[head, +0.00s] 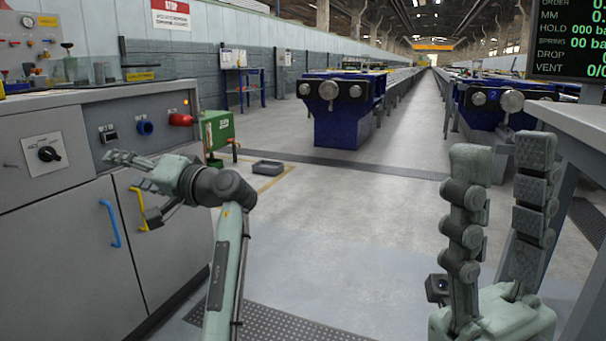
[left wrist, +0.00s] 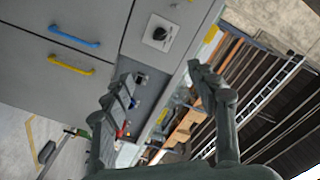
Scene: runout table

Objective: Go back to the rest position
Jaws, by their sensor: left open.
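My left gripper (head: 122,170) is on the left in the head view, pointing left in front of the grey cabinet. Its fingers are apart and hold nothing. They also show apart in the left wrist view (left wrist: 158,76), with the cabinet and its round knob behind them. My right gripper (head: 503,152) stands large and upright at the lower right of the head view.
The grey cabinet (head: 60,235) with a blue handle (head: 110,223) and a yellow handle (head: 139,209) fills the left side. A table (head: 575,115) edges the right, under a display screen (head: 567,40). The middle floor is clear.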

